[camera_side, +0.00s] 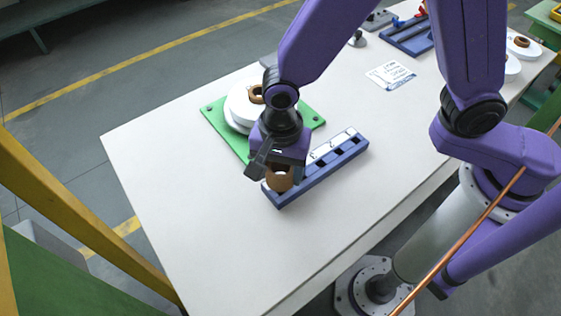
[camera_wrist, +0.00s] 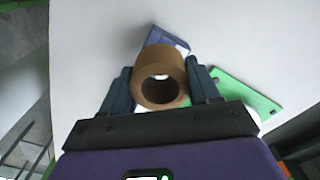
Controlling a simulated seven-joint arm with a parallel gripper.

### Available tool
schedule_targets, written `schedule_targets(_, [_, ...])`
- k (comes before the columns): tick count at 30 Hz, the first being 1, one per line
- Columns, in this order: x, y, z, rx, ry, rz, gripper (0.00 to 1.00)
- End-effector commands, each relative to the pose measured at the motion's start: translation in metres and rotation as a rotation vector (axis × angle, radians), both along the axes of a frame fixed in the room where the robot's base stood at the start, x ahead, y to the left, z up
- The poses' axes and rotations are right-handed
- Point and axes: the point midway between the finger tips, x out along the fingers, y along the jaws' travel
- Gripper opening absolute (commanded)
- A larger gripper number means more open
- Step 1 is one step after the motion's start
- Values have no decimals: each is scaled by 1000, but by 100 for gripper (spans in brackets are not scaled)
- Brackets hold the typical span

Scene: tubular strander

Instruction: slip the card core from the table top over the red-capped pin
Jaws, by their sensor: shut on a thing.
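A brown card core (camera_side: 279,179) sits between the fingers of my gripper (camera_side: 276,168), over the near left end of a blue rack (camera_side: 318,174) on the white table top. In the wrist view the core (camera_wrist: 160,80) is gripped from both sides by my gripper (camera_wrist: 161,86), its open bore facing the camera. Behind it the rack's end (camera_wrist: 168,37) shows in part. I cannot tell whether the core touches the rack. I cannot make out a red-capped pin; red pieces (camera_side: 422,11) show at the far end of the table.
A green plate (camera_side: 212,119) carries white spools (camera_side: 238,106) and another brown ring (camera_side: 256,94) behind my gripper. A printed card (camera_side: 391,75), a blue tray (camera_side: 410,38) and more white discs (camera_side: 512,67) lie farther back. The table's front left (camera_side: 190,200) is clear.

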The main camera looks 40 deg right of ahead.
Motion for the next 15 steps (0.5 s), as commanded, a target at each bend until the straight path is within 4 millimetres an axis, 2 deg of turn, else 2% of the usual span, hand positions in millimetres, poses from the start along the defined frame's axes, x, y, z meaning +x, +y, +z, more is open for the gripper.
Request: schedule_targets(15, [0,0,-26,-1,2,0,31])
